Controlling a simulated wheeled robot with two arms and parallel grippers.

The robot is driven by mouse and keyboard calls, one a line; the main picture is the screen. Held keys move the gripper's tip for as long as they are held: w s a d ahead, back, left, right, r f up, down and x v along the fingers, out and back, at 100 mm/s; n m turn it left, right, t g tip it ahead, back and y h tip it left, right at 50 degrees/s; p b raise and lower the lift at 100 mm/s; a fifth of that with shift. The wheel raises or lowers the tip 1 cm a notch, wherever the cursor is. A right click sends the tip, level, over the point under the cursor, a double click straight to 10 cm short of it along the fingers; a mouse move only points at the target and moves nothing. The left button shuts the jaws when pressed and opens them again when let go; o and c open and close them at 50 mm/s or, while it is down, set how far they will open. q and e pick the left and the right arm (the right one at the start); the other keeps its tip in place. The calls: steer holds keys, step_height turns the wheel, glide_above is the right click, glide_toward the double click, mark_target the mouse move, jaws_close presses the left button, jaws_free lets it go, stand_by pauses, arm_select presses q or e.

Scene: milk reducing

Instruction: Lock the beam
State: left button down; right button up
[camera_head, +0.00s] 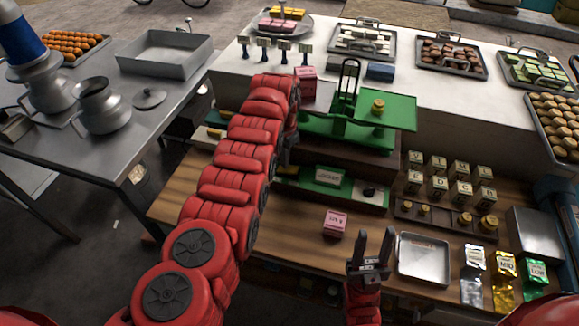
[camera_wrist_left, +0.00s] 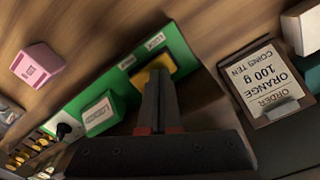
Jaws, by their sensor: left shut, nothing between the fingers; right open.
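The green balance (camera_head: 360,110) stands on a dark block, with a brass weight on its right pan. Below it is a green base with a labelled raised block (camera_head: 328,176) and a black knob (camera_head: 369,192). In the left wrist view the base also shows its labelled block (camera_wrist_left: 98,115), knob (camera_wrist_left: 65,130) and a yellow piece (camera_wrist_left: 160,58) between small white labels. My left gripper (camera_wrist_left: 157,76) is shut and empty, its tips over or against the yellow piece; contact is unclear. My arm hides most of it in the head view. My right gripper (camera_head: 376,244) is open and empty near the front.
A pink box (camera_head: 335,222) sits on the wooden counter before the base. An order card (camera_wrist_left: 265,82) stands right of the base in the wrist view. Letter blocks (camera_head: 450,180), brass weights, a metal tray (camera_head: 424,258) and foil packets (camera_head: 505,280) occupy the right side.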

arm_select(q)
step_height(320, 180, up, 4)
steer(key=shift+f+p, duration=0.2)
steer(key=shift+p, duration=0.5)
steer(key=shift+r, duration=1.2)
steer(key=shift+f, duration=0.1)
